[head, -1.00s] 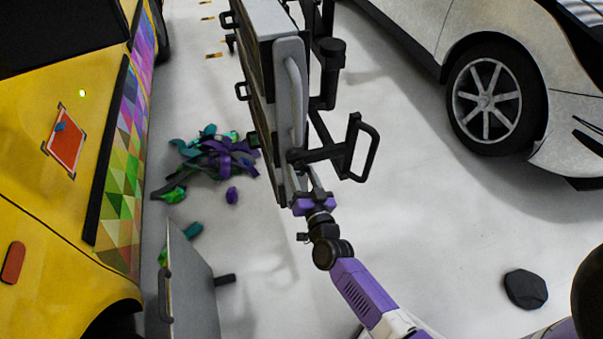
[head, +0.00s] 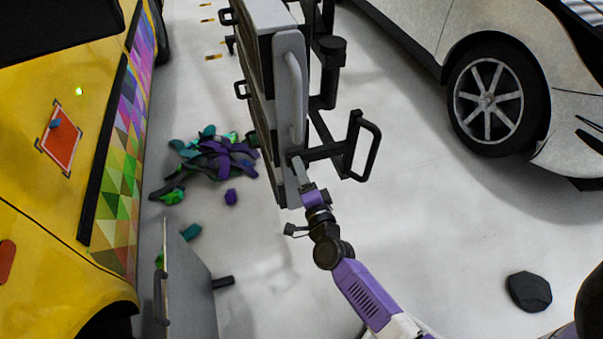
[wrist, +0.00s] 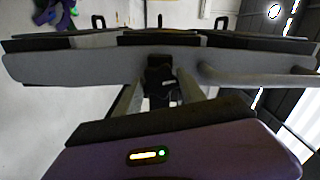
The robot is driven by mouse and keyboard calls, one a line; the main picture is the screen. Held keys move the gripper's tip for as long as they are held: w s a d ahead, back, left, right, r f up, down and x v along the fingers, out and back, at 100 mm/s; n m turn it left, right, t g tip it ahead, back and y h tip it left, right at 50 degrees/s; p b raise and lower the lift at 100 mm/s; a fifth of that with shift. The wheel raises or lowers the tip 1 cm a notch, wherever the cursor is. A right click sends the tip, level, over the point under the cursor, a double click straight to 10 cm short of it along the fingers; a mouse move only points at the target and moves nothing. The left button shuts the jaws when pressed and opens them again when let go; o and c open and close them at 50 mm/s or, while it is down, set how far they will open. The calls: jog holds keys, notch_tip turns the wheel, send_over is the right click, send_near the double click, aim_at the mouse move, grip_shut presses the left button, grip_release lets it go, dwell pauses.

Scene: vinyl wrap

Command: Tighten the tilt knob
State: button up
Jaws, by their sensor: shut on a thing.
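The tilt knob (wrist: 158,80) is a small black knob on the near edge of a grey panel stand (head: 291,85), at the centre of the wrist view. My gripper (wrist: 160,88) has one finger on each side of the knob and is shut on it. In the head view, my gripper (head: 297,168) reaches the lower part of the stand's grey edge, and its purple body is turned at an angle. I cannot make out the knob itself in the head view.
Black handles (head: 364,146) stick out to the right of the stand. A yellow vehicle (head: 60,190) stands left, a white car (head: 450,40) right. Vinyl scraps (head: 215,158) lie on the floor, a grey panel (head: 188,285) at lower left. Open floor lies to the right.

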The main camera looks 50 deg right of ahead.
jog(key=shift+f+m+b, duration=0.1)
jog(key=shift+m+b, duration=0.2)
jog(key=shift+m, duration=1.3)
jog(key=o, duration=1.3)
jog(key=shift+o, duration=0.2)
jog(key=v, duration=0.8)
jog(key=shift+w, duration=0.1)
